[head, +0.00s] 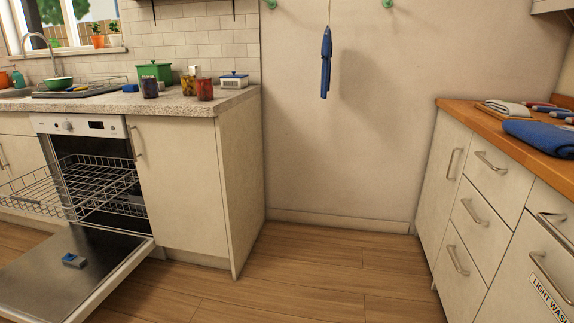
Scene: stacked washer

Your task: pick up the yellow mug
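I see no yellow mug that I can make out in the head view. A small pale and yellowish item (193,71) stands at the back of the left counter among jars, but it is too small to tell what it is. Neither of my grippers is in view.
The left counter (180,104) holds a green box (155,71), jars (205,90) and a green bowl (58,83). Below, the dishwasher door (60,285) is open, its rack (85,180) out. A wooden counter (480,112) with a blue cloth (540,136) stands right. Floor between is clear.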

